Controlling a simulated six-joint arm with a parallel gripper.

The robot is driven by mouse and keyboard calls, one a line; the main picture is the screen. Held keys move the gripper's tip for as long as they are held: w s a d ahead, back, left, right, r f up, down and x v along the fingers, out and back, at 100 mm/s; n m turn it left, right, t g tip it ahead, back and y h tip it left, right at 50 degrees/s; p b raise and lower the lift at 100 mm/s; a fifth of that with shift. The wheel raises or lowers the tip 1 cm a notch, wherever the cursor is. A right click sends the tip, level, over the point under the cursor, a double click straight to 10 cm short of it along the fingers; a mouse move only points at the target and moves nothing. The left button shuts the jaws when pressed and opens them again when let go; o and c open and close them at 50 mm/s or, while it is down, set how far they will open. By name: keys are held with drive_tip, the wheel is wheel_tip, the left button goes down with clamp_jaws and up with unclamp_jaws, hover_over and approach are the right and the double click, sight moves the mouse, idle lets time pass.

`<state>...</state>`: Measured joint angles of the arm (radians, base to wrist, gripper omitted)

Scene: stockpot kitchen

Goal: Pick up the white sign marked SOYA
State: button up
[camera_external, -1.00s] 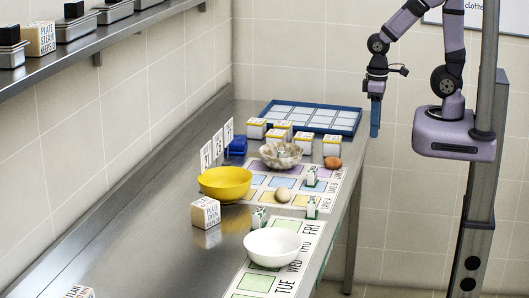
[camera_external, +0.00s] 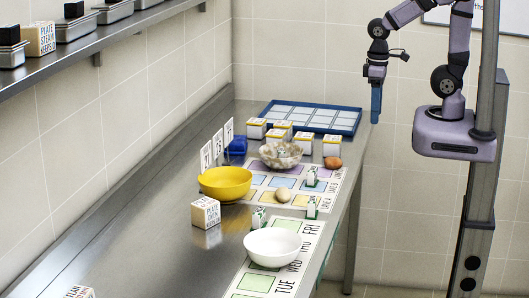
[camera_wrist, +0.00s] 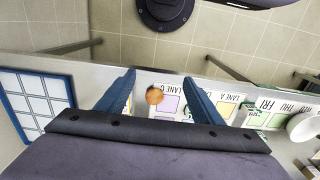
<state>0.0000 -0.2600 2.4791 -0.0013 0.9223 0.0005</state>
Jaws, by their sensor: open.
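Three upright white signs stand in a row at the back left of the counter: a near sign (camera_external: 206,156), a middle sign (camera_external: 218,145) and a far sign (camera_external: 228,132). Their lettering is too small to tell which one reads SOYA. I cannot make out these signs in the wrist view. My gripper (camera_external: 376,117) hangs pointing down beyond the counter's right edge, well to the right of the signs. In the wrist view my gripper (camera_wrist: 159,76) has its two blue fingers spread apart, with nothing held between them.
A blue tray (camera_external: 348,124), several white boxes (camera_external: 332,147), a marbled bowl (camera_external: 282,159) and a brown egg (camera_external: 333,163) lie between gripper and signs. A blue object (camera_external: 237,146) and yellow bowl (camera_external: 225,187) sit beside the signs. The front left counter is mostly clear.

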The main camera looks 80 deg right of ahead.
drive_tip(key=w+a+f+n+t+y+b, duration=0.1)
drive_tip(key=w+a+t+y+b, duration=0.15)
drive_tip(key=w+a, duration=0.5)
drive_tip(key=w+a+f+n+t+y+b, duration=0.1)
drive_tip(key=w+a+t, duration=0.25)
drive_tip(key=a, duration=0.75)
drive_tip(key=w+a+t+y+b, duration=0.1)
drive_tip(key=w+a+t+b, duration=0.15)
drive_tip(key=w+a, duration=0.5)
drive_tip(key=r+m+t+h+b, duration=0.1)
drive_tip(key=r+t+h+b, duration=0.2)
drive_tip(key=t, duration=0.7)
hover_over(312, 207)
drive_tip(key=s+d+b, duration=0.1)
drive_tip(key=s+d, duration=0.1)
drive_tip(key=s, duration=0.1)
drive_tip(key=f, duration=0.1)
drive_tip(key=shift+g, duration=0.25)
drive_tip(key=f, duration=1.6)
drive_tip(key=shift+d+f, duration=0.1)
drive_tip(key=shift+d, duration=0.1)
drive_tip(key=shift+w+p, duration=1.5)
drive_tip(key=shift+w, duration=1.45)
drive_tip(key=shift+w+a+f, duration=0.1)
drive_tip(key=shift+w, duration=0.65)
drive_tip(key=c, duration=1.1)
